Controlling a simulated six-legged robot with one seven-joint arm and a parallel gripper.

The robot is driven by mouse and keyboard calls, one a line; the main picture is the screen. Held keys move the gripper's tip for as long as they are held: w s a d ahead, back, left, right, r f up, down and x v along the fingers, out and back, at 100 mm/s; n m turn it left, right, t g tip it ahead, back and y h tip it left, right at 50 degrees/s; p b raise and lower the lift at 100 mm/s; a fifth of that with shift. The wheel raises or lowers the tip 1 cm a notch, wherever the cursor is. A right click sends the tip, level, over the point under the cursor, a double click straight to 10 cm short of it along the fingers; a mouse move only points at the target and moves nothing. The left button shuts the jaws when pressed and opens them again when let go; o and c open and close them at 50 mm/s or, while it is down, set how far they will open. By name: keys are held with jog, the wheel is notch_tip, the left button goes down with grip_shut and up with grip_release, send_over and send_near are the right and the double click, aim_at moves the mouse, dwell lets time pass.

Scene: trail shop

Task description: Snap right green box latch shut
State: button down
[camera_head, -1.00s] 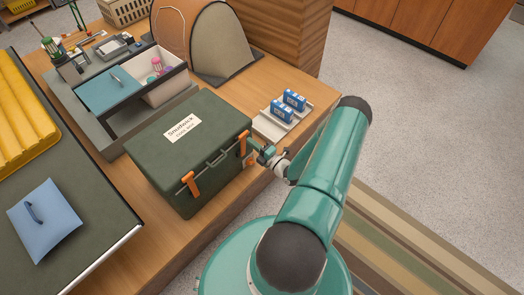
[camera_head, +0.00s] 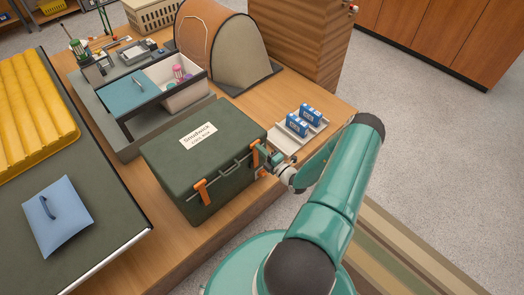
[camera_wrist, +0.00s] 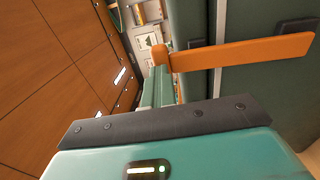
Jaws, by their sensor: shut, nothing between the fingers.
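The dark green box (camera_head: 205,165) stands on the wooden counter with its lid down. Its left orange latch (camera_head: 202,192) lies against the front. The right orange latch (camera_head: 256,155) is at the front's right end, partly hidden by my gripper (camera_head: 268,158). My gripper is shut and empty, close beside that latch; I cannot tell whether they touch. In the wrist view the right latch (camera_wrist: 245,52) spans the seam between the box's two green parts, above my fingers (camera_wrist: 162,88). I cannot tell whether it lies fully flush.
Blue cartons (camera_head: 304,120) on a pale tray stand behind my arm. An open grey case (camera_head: 175,85) and a tent model (camera_head: 230,45) are behind the box. A blue pouch (camera_head: 58,215) lies on the dark table at left. Floor is free at right.

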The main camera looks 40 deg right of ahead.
jog(key=shift+w+r, duration=0.2)
